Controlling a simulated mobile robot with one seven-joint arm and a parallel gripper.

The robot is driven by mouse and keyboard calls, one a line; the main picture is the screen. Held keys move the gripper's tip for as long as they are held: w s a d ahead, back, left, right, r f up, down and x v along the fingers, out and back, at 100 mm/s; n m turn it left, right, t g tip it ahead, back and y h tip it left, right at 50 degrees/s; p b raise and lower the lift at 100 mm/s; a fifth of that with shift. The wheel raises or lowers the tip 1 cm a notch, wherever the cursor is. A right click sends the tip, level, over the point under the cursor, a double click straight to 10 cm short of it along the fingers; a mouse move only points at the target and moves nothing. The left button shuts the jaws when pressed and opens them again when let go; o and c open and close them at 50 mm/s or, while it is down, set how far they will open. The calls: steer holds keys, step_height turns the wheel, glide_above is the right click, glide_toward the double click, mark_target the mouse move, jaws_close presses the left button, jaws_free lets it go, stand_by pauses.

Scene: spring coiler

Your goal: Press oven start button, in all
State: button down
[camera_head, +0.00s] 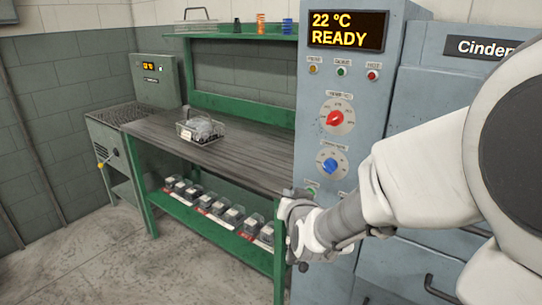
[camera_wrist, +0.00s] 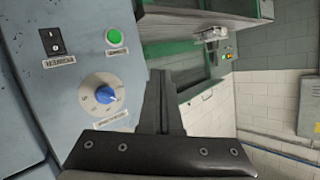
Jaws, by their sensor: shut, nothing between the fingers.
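The oven's blue-grey control panel (camera_head: 312,120) stands right of centre in the head view, its display (camera_head: 347,30) reading "22 °C READY". A green button (camera_wrist: 114,37) shows clearly on the panel in the wrist view, beside a black rocker switch (camera_wrist: 51,42) and near a blue-capped dial (camera_wrist: 104,95). In the head view the lower controls are partly hidden by my arm. My gripper (camera_head: 290,208) is in front of the panel's lower left edge. In the wrist view its dark fingers (camera_wrist: 164,100) are together and empty, apart from the button.
A green workbench (camera_head: 200,140) left of the panel carries a wire basket (camera_head: 200,130); several small boxed parts (camera_head: 220,212) line its lower shelf. Another machine (camera_head: 155,80) stands at the far left. The floor (camera_head: 90,250) at front left is clear.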

steer(key=w+f+m+t+h+b, duration=0.1)
steer(key=w+f+m+t+b, duration=0.1)
steer(key=f, duration=0.7)
steer(key=w+m+b, duration=0.1)
steer(key=m+b, duration=0.1)
steer(key=b, duration=0.1)
steer(key=shift+w+m+t, duration=0.15)
steer(key=shift+m+t, duration=0.15)
steer(key=shift+m, duration=0.1)
steer(key=shift+w, duration=0.1)
steer(key=w+d, duration=0.5)
steer(key=w, duration=0.1)
steer(key=shift+w+d+p, duration=0.2)
steer(key=shift+w+p, duration=0.1)
steer(key=shift+w, duration=0.05)
steer(key=shift+w, duration=0.1)
stand_by(1.2)
steer(key=shift+w+d+b, duration=0.2)
steer(key=shift+w+b, duration=0.05)
steer(key=shift+b, duration=0.05)
